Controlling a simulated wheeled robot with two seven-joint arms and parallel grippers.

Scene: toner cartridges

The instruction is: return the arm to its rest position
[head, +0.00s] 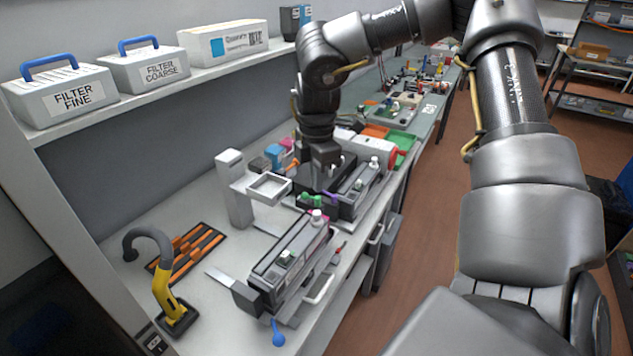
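My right arm (530,190) rises on the right side, bends at the top and reaches left over the workbench. Its wrist points down, and the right gripper (322,180) is low over the bench, at the rear cartridge unit (352,192). The fingertips are dark and blend into that unit, so I cannot tell whether they are open or touching it. A second grey and black cartridge unit (290,258) lies nearer, with a white cap on top and a blue knob (278,334) at its front end. My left gripper is not in view.
A white stand with a small tray (268,188) is left of the gripper. Filter boxes (62,92) sit on the wall shelf. Colored parts and a green tray (402,143) are farther back. The brown floor (420,240) right of the bench is clear.

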